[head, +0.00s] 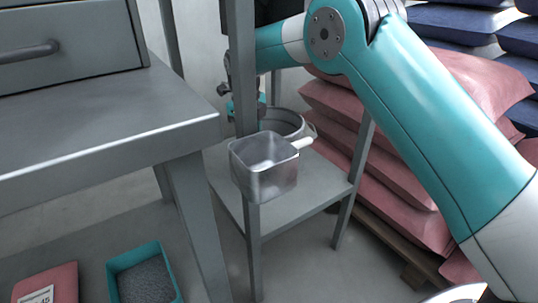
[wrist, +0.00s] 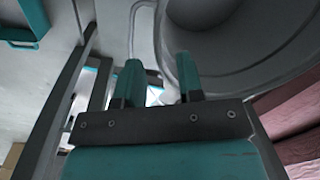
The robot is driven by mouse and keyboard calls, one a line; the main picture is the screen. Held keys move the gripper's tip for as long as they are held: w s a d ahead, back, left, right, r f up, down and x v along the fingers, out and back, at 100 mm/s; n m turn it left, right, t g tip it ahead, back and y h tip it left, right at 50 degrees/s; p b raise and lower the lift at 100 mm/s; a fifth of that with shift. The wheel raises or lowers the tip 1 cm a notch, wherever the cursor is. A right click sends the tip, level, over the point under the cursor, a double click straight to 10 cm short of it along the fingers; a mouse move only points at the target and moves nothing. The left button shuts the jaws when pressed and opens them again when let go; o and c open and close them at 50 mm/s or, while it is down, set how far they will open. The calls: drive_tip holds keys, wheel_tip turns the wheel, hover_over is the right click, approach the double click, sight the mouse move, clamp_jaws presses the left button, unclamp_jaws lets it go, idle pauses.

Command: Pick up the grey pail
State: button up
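The grey pail (head: 287,120) stands on the grey shelf, partly hidden behind a square metal pot. In the wrist view its large round opening (wrist: 245,45) fills the upper right. My gripper (wrist: 158,72) is open, its two teal fingers well apart. The right finger overlaps the pail's near rim in that view; I cannot tell whether it touches. A thin curved pale band passes between the fingers beside the rim. In the head view my gripper (head: 246,106) is at the pail's left side, partly hidden by a shelf post.
The square metal pot (head: 264,167) with a pale handle stands in front of the pail. The shelf post (head: 241,70) rises close to my gripper. Pink sacks (head: 375,150) are stacked at the right. A grey bench (head: 90,120) stands at the left, a teal bin (head: 143,275) below it.

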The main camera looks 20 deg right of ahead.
drive_tip(key=f+b, duration=0.2)
drive_tip(key=f, duration=0.1)
drive_tip(key=d+f+b, duration=0.1)
drive_tip(key=f, duration=0.1)
drive_tip(key=shift+w+f, duration=0.15)
drive_tip(key=shift+w, duration=0.2)
drive_tip(key=shift+c, duration=0.3)
clamp_jaws()
idle(0.8)
